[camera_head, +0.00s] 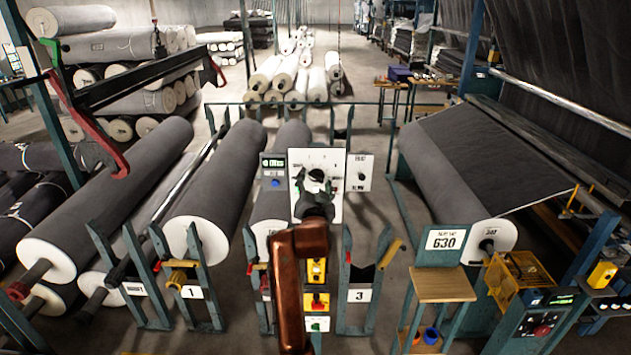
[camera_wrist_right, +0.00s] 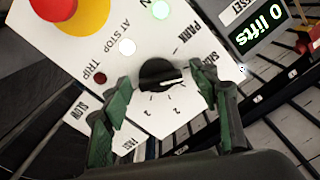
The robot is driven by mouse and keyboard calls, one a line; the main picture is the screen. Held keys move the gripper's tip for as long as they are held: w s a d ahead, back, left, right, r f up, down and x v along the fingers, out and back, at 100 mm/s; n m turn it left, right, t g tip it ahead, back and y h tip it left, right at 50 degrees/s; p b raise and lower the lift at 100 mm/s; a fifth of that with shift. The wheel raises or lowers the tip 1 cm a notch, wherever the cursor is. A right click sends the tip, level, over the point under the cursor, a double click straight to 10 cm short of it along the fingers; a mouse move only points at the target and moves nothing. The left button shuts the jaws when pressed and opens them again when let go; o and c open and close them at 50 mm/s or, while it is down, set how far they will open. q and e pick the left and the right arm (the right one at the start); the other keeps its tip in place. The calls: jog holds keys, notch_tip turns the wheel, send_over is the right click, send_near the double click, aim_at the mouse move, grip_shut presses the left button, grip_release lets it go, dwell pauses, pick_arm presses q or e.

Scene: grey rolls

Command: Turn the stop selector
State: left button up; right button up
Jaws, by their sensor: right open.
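The stop selector (camera_wrist_right: 158,73) is a round black knob with a white pointer line, on a white panel (camera_wrist_right: 140,32). In the wrist view the pointer lies toward the right of the picture. "PARK" and small numerals are printed around the knob. My right gripper (camera_wrist_right: 163,78) is open, with one green-padded finger on each side of the knob; I cannot tell whether either touches it. In the head view the white panel (camera_head: 333,165) stands at centre, and my right gripper (camera_head: 317,180) and copper-coloured arm cover the knob. My left gripper is not in view.
The panel also carries a red button (camera_wrist_right: 56,8) on yellow, a lit green lamp (camera_wrist_right: 160,10) and a "TRIP" lamp (camera_wrist_right: 100,78). A display (camera_wrist_right: 258,30) reads "0 lifts". Grey rolls (camera_head: 215,190) lie in racks around; a hoist bar (camera_head: 140,80) with red hooks hangs left.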

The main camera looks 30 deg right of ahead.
jog(key=shift+c, duration=0.7)
jog(key=c, duration=1)
jog(key=n+p, duration=0.3)
jog(key=shift+n+p, duration=0.4)
jog(key=shift+f+n+p, duration=0.1)
jog(key=shift+n+p, duration=1.55)
jog(key=shift+n, duration=0.45)
jog(key=o, duration=1.1)
